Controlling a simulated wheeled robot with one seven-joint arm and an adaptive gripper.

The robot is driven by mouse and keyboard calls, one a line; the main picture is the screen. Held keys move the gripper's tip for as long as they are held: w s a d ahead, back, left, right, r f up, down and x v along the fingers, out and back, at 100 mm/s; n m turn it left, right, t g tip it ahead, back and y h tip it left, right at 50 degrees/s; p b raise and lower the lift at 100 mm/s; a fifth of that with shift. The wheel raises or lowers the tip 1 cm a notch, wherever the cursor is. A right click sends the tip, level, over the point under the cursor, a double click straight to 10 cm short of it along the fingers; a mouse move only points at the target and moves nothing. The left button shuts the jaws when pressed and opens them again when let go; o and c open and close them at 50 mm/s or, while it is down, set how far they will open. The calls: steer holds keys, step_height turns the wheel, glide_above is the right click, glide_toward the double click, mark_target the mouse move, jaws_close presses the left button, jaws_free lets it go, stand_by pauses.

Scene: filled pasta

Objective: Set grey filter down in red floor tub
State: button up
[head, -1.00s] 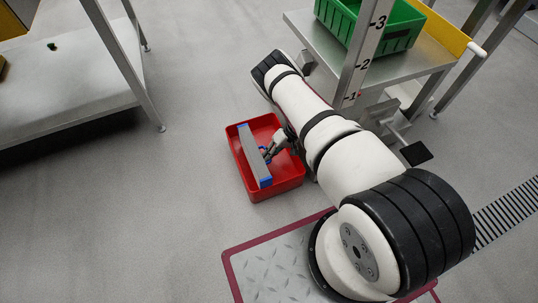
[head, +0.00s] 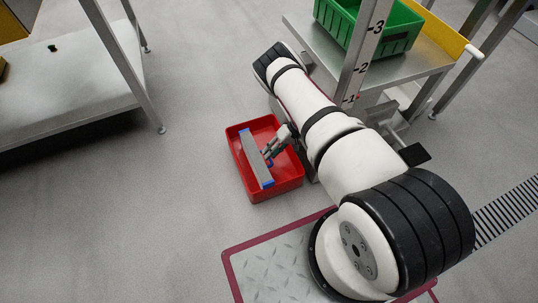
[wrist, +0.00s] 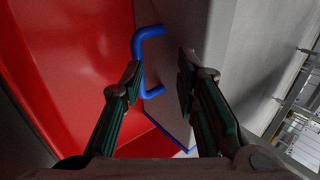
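The grey filter (head: 252,157) is a long flat block with blue ends. It is inside the red floor tub (head: 283,192), leaning or standing on edge along the tub's length; its contact with the tub's bottom cannot be made out. In the wrist view, the filter's grey face (wrist: 240,60) fills the right side, and its blue handle (wrist: 139,45) is just ahead of and between the fingertips. My gripper (wrist: 160,78) is open, with a clear gap between its fingers. In the head view, my gripper (head: 268,155) reaches into the tub from the right, close beside the filter.
A metal cart (head: 415,75) with a green bin (head: 397,42) stands behind my arm. A metal table (head: 65,105) is at the left. A plate with a dark red border (head: 268,272) lies on the floor before the tub. The grey floor left of the tub is clear.

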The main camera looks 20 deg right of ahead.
steer(key=p+v, duration=0.1)
steer(key=v, duration=0.4)
steer(key=shift+p, duration=0.35)
